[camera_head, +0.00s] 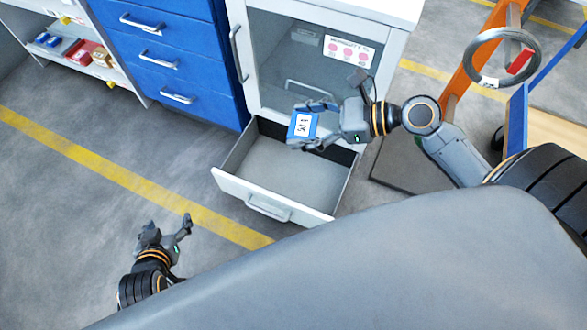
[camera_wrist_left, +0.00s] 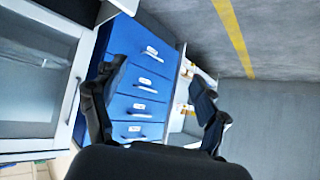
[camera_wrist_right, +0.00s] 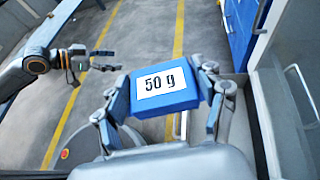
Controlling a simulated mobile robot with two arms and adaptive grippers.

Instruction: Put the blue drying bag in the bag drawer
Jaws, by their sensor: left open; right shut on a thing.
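The blue drying bag (camera_head: 303,127) is a small blue block with a white label. In the right wrist view the bag (camera_wrist_right: 163,88) reads "50 g". My right gripper (camera_head: 316,126) is shut on it, with one finger at each side, and holds it above the open drawer. The drawer (camera_head: 272,208) is pulled out at the bottom of the white cabinet. Its grey inside looks empty where it shows; the part below the gripper is hidden. My left gripper (camera_head: 170,229) is open and empty, low at the left, away from the drawer.
The white cabinet (camera_head: 405,14) has a glass door with a pink-dotted label. A blue drawer unit (camera_head: 185,70) stands to its left, then a shelf (camera_head: 115,72) with small boxes. An orange frame (camera_head: 480,50) holding a grey ring (camera_head: 478,66) stands at right. Floor at left is clear.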

